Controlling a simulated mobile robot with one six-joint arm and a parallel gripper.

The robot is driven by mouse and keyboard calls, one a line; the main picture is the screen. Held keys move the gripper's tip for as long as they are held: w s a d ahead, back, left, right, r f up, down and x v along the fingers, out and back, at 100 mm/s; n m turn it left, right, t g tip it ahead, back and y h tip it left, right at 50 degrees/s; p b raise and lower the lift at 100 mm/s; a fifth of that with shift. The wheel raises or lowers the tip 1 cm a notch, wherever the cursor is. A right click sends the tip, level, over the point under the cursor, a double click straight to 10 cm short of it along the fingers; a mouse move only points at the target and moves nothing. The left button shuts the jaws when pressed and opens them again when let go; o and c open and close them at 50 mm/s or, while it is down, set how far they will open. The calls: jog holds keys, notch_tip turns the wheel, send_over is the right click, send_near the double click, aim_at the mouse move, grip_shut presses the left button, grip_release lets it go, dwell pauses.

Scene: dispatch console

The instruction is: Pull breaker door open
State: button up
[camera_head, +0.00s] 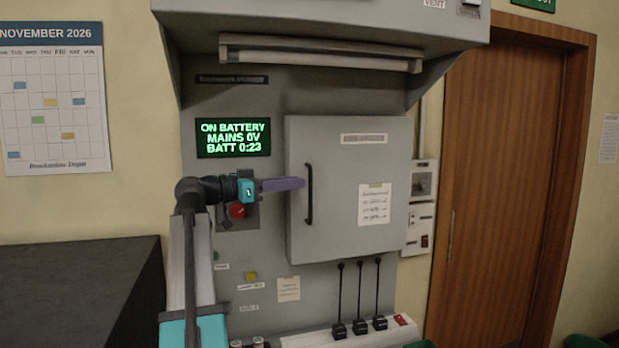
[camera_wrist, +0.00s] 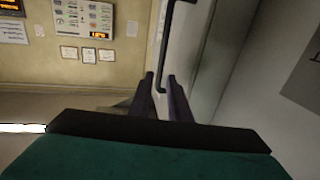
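The grey breaker door (camera_head: 345,220) is on the front of the console and looks shut. Its black vertical handle (camera_head: 309,205) is near the door's left edge. My gripper (camera_head: 301,184) reaches in from the left, its purple fingers level with the handle's middle. In the wrist view, the two fingers (camera_wrist: 161,77) stand apart with a gap between them. The black handle (camera_wrist: 163,55) runs down into view, its lower end showing between the fingertips. I cannot tell whether either finger touches it.
A red button (camera_head: 237,211) sits just below my wrist. A lit display (camera_head: 233,138) is above it. Several black levers (camera_head: 359,300) stand under the door. A hood (camera_head: 320,20) overhangs the console. A dark cabinet (camera_head: 75,290) is at left, a wooden door (camera_head: 500,190) at right.

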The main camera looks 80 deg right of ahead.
jog(key=shift+p+x, duration=0.85)
jog(key=shift+x, duration=2.1)
grip_shut()
